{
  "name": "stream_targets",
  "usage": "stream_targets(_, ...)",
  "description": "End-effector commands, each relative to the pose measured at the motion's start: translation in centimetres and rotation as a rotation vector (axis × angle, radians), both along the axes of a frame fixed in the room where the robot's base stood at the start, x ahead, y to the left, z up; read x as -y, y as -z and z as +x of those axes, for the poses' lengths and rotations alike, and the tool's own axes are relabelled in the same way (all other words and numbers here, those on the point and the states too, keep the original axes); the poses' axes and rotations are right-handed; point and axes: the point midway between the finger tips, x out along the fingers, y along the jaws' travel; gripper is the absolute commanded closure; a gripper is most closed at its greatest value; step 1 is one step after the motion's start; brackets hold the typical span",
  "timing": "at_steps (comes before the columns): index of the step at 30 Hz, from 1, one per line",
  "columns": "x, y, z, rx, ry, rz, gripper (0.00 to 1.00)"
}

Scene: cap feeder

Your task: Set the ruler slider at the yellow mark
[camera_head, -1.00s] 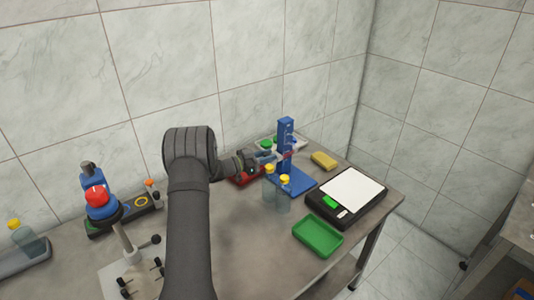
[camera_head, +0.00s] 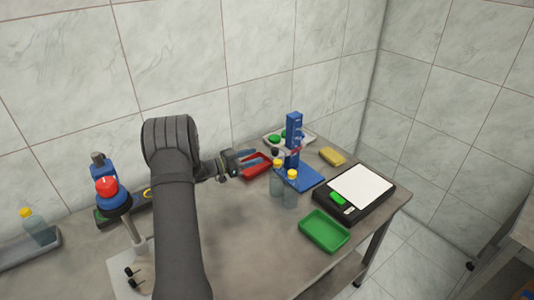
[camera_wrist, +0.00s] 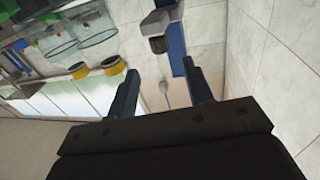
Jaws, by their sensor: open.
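The ruler stand is a blue upright post (camera_head: 294,130) on a flat blue base (camera_head: 304,178), at the back right of the table. A dark knob (camera_head: 275,152) shows at the post's left side, with a reddish part on the post; this looks like the slider. In the wrist view the blue post (camera_wrist: 176,48) and a grey and black slider part (camera_wrist: 160,28) lie beyond the fingers. I cannot make out the yellow mark. My gripper (camera_head: 248,161) is open and empty, left of the post and apart from it; its two fingers also show in the wrist view (camera_wrist: 160,72).
Two yellow-capped bottles (camera_head: 290,190) stand just in front of the post. A red tray (camera_head: 257,167) lies below my gripper. A green tray (camera_head: 324,230), a black scale (camera_head: 352,196), a yellow sponge (camera_head: 332,156) and a pale tray with green caps (camera_head: 274,138) are around it.

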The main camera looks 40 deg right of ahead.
Motion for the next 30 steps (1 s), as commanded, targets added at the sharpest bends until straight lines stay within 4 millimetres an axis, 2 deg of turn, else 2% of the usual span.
stream_targets(1,-1.4,-0.1,0.4,0.0,-0.004,-0.001,0.53)
stream_targets(6,-4.9,0.0,1.0,-0.001,-0.003,0.0,0.53)
stream_targets(12,-7.2,0.0,1.4,-0.002,-0.001,0.0,0.53)
stream_targets(17,-7.8,0.0,1.5,-0.001,0.0,0.0,0.53)
stream_targets(30,-7.8,0.0,1.5,-0.001,0.0,0.0,0.53)
